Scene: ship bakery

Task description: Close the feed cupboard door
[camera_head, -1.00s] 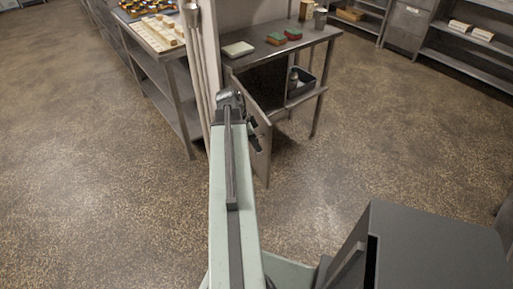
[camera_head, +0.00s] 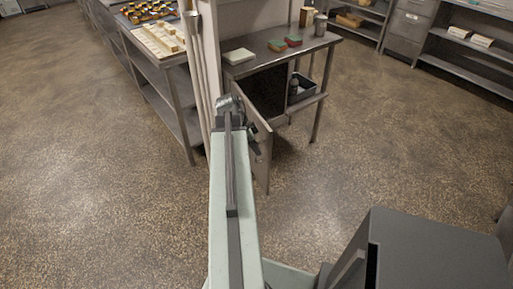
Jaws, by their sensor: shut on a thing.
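The feed cupboard door (camera_head: 263,158) is a grey metal panel standing open, swung out toward me from under a steel table. The dark cupboard opening (camera_head: 268,92) shows behind it. My gripper (camera_head: 253,141) is at the left side of the door, at the end of my pale green arm. It is shut on the door, seemingly at its handle. The arm hides part of the jaws and the exact spot of the grip.
A rack with pastries (camera_head: 158,42) stands left, beyond upright poles. The floor right of the door is clear.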

